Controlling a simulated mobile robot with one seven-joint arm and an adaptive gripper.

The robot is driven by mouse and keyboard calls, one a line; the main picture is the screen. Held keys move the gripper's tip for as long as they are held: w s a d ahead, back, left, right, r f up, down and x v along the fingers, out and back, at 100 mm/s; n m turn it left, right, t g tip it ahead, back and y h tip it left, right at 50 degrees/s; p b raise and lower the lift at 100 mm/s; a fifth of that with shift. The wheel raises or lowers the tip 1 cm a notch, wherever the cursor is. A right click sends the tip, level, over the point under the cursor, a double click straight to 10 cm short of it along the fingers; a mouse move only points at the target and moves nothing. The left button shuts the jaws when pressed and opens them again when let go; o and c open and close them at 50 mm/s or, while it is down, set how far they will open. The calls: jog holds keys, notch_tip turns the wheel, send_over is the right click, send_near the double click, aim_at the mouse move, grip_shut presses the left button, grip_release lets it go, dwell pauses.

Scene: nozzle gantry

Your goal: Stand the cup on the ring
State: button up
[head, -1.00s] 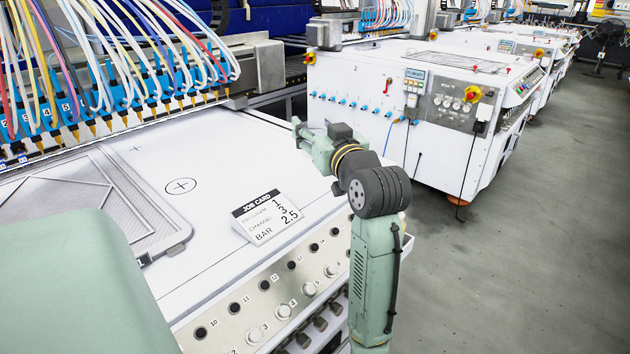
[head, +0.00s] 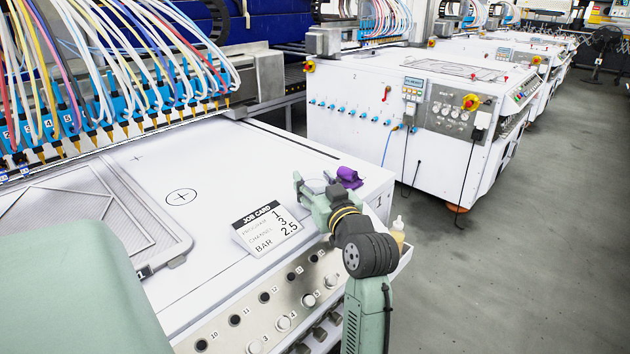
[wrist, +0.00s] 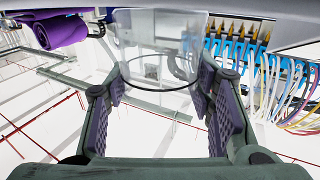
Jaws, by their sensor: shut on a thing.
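My gripper (head: 314,188) is over the right part of the white machine top, beyond the job card. In the wrist view my gripper (wrist: 160,100) is shut on a clear cup (wrist: 160,50) between its two pads. The cup is see-through and hard to make out in the head view; its dark circular edge shows in the wrist view. I cannot tell its exact tilt or its height above the top. The ring (head: 182,183), a black printed circle with a cross at its centre, lies flat and bare on the white top, left of my gripper.
The job card (head: 267,229) stands between the ring and my gripper. A purple roll (head: 348,177) lies just beyond my gripper. A bottle (head: 398,234) is at the right edge. A mesh frame (head: 95,215) lies left of the ring, and a row of nozzles (head: 115,120) hangs behind it.

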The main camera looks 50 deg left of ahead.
jog(key=shift+f, duration=0.3)
jog(key=o, duration=0.9)
jog(key=shift+o, duration=0.2)
